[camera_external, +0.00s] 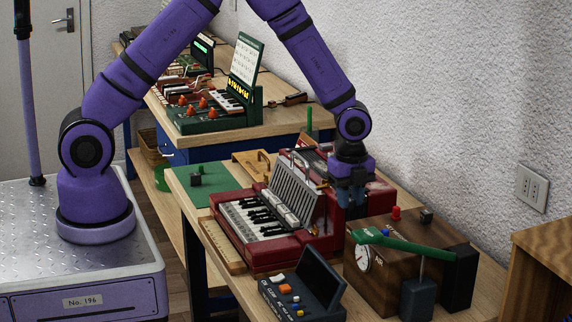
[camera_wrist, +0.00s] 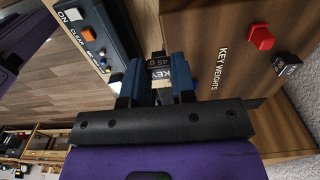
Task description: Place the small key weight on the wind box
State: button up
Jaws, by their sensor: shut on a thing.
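My gripper (camera_external: 349,195) hangs pointing down over the right end of the red keyboard case, behind and left of the brown wooden box. In the wrist view, its blue fingers (camera_wrist: 160,77) are shut on a small dark key weight (camera_wrist: 158,63) marked "45 g". The weight's lower part is between the fingers, and it cannot be made out in the external view. The brown wooden box (camera_external: 395,270), apparently the wind box, has a round gauge on its front. Its wooden top (camera_wrist: 222,35) lies right of the fingers in the wrist view, near the lettering "KEY WEIGHTS".
A red weight (camera_external: 396,213) and a dark block (camera_external: 427,215) stand at the box's back edge. A green lever (camera_external: 410,244) crosses above the box. A dark control panel (camera_external: 300,290) stands in front, and the red keyboard (camera_external: 262,225) is to the left.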

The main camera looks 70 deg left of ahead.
aim_at(365, 225)
jog(key=w, duration=0.2)
jog(key=w+d, duration=0.1)
jog(key=shift+w+f, duration=0.25)
jog(key=shift+w, duration=0.1)
jog(key=shift+f, duration=1.7)
jog(key=shift+f, duration=0.1)
jog(key=o, duration=0.9)
